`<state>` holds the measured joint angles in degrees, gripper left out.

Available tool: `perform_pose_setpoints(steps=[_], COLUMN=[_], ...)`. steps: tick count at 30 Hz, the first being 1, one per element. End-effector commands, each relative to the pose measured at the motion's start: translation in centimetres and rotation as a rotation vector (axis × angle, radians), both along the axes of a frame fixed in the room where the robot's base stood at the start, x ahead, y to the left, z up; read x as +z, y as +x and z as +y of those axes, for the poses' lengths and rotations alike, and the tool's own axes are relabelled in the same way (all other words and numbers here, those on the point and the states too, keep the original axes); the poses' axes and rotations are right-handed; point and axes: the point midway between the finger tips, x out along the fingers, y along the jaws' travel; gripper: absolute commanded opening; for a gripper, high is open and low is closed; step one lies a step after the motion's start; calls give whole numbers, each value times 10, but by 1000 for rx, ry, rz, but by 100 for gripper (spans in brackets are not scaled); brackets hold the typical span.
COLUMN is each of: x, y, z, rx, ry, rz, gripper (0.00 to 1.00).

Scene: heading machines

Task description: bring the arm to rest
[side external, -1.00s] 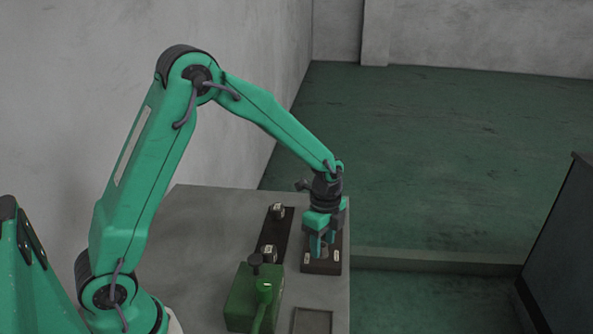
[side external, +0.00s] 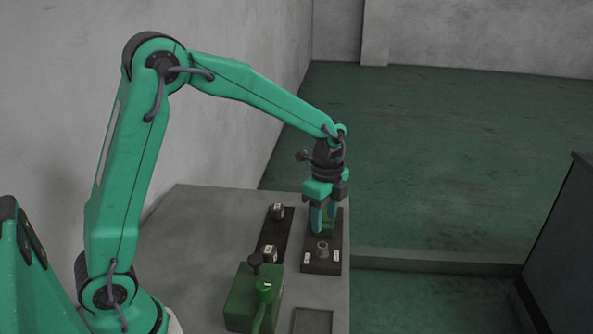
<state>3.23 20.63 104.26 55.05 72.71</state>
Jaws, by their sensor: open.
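My arm is green with dark joints and reaches from the left over a grey table. My gripper (side external: 323,230) points down, open, with its teal fingers over the far part of a dark plate (side external: 310,267). A short grey metal piece (side external: 322,250) stands upright on that plate, just below the fingertips in the picture and apart from them. A small green part (side external: 329,229) shows by the fingers; they partly hide it, and I cannot tell whether they touch it.
A green machine (side external: 243,297) with a black knob stands at the table's front. A dark strip (side external: 271,232) left of the plate carries two small pale-labelled pieces. An empty shallow tray (side external: 312,320) lies at the front right. A dark cabinet (side external: 565,250) stands at far right.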

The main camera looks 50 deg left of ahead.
Motion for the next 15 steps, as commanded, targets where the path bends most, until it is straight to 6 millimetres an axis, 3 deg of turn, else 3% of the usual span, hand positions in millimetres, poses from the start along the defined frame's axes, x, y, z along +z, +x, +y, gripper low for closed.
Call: perform_pose_setpoints(steps=[15], x=[11], y=[-6], z=[1], rx=[44], ry=[-2], rz=[-18], gripper=[45])
